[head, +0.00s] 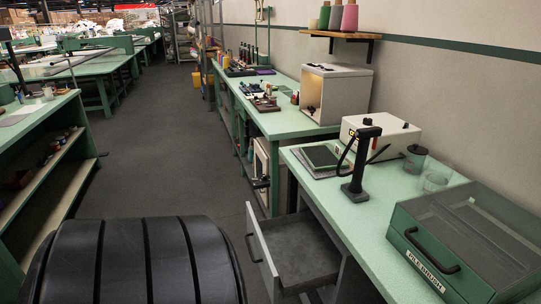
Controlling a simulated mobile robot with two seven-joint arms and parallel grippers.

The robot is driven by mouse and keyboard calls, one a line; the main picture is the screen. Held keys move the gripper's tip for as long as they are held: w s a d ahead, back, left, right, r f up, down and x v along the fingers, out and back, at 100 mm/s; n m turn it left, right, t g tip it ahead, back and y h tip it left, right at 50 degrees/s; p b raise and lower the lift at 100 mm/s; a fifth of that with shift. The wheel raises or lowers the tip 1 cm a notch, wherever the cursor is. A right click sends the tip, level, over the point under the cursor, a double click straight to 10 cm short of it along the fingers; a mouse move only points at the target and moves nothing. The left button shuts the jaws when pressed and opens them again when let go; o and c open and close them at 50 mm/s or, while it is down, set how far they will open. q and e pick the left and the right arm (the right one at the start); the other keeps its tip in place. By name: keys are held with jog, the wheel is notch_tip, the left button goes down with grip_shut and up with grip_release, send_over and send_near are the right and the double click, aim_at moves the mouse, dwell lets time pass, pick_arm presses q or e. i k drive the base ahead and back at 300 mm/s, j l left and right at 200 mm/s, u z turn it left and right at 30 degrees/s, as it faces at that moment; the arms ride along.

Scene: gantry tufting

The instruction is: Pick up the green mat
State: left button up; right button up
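Neither of my grippers shows in the head view.
An open grey drawer (292,242) juts out below the bench. A white box (379,137), dark canister (415,158), clear cup (435,181) and green "PILE BRUSH" case (470,245) stand on the bench. Shelving (50,165) is left. The floor aisle (160,150) is clear.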

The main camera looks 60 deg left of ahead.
aim_at(320, 158)
jog(key=u, duration=1.6)
jog(key=i+j+z, duration=0.1)
jog(key=z, duration=0.35)
jog(key=j+z, duration=0.1)
jog(key=z, duration=0.3)
jog(key=i+j+z, duration=0.1)
jog(key=z, duration=0.35)
jog(key=j+z, duration=0.2)
jog(key=z, duration=0.25)
jog(key=j+z, duration=0.2)
jog(key=j, duration=0.2)
jog(key=j+z, duration=0.25)
jog(key=j, duration=0.2)
jog(key=k+j+z, duration=0.2)
jog(key=j, duration=0.15)
jog(key=j+z, duration=0.25)
jog(key=j, duration=0.2)
jog(key=k+j+z, duration=0.2)
jog(key=j, duration=0.15)
